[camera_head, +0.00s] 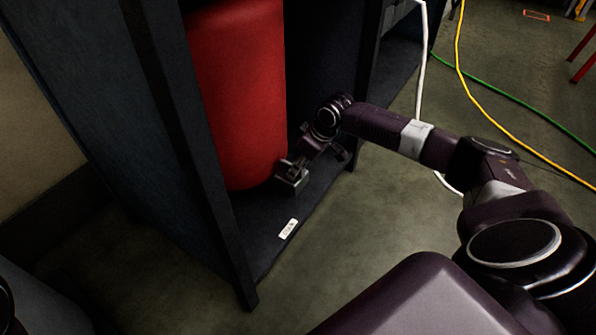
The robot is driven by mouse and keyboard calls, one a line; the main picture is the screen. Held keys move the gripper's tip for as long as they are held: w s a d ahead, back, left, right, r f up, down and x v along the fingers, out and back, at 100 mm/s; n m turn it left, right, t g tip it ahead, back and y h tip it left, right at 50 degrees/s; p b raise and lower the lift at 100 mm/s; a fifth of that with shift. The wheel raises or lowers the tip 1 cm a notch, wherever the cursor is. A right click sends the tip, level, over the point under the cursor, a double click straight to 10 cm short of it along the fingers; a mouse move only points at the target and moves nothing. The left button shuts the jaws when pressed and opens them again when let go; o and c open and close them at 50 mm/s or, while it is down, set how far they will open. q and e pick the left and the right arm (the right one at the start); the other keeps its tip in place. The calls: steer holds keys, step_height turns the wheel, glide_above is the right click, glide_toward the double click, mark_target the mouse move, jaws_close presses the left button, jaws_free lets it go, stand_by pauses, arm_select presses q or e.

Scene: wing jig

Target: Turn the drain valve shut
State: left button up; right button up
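A red tank (238,95) stands upright inside a dark cabinet (170,130). My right arm reaches in from the right, and my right gripper (296,166) is low beside the tank's right side, near its bottom edge. A small grey, blocky part shows at the gripper's tip, close to the tank. I cannot tell whether it is the drain valve or the fingers themselves. No valve handle can be made out apart from the gripper, so its position is unclear. Whether the fingers are open or shut is too small to tell. My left gripper is out of view.
A white label (288,228) lies on the cabinet floor in front of the gripper. A cabinet post (205,190) stands left of the tank. A white cable (421,75), a yellow cable (475,95) and a green cable (520,102) run at the right. The concrete floor in front is clear.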

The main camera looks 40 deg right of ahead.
steer(key=shift+c, duration=0.6)
jaws_close()
